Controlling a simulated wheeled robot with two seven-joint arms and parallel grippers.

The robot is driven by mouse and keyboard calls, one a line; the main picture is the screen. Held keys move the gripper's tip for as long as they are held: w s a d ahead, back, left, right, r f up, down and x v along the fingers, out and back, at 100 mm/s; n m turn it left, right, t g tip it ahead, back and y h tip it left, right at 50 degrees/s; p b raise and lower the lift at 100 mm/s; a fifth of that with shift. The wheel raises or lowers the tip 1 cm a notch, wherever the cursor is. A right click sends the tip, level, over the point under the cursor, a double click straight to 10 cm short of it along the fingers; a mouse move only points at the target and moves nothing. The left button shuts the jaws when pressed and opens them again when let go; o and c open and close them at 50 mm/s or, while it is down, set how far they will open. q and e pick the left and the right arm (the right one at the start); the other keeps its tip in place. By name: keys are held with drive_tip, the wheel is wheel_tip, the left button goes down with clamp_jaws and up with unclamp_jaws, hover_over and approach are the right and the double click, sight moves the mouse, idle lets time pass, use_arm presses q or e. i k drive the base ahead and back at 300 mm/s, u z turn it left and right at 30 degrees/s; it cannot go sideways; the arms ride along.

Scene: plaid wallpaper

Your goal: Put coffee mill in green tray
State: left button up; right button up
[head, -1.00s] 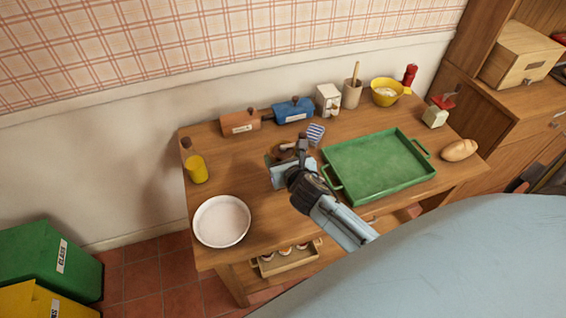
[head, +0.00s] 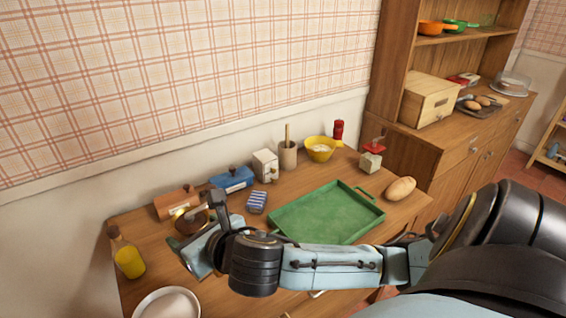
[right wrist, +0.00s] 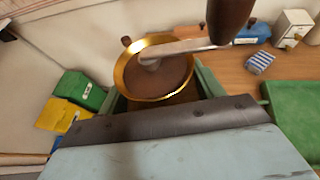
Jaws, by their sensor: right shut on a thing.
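The coffee mill (right wrist: 160,75) has a brass bowl with brown inside and a crank with a dark wooden knob. In the head view the mill (head: 190,220) is partly hidden by my right gripper (head: 194,240), which is shut on it. I cannot tell how high it is above the table. The green tray (head: 325,212) lies empty on the table, to the right of the mill and gripper. My right arm covers its near edge. The tray's corner also shows at the right of the right wrist view (right wrist: 292,115). My left gripper is not in view.
A striped block (head: 256,202) lies between mill and tray. A yellow bottle (head: 129,260) and white dish (head: 168,303) are at left. Bread (head: 400,189) lies right of the tray.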

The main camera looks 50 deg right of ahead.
sight(327, 214)
drive_tip(key=u, duration=1.8)
drive_tip(key=k, duration=1.3)
drive_tip(key=z, duration=1.8)
drive_tip(key=i, duration=0.5)
drive_tip(key=z, duration=0.05)
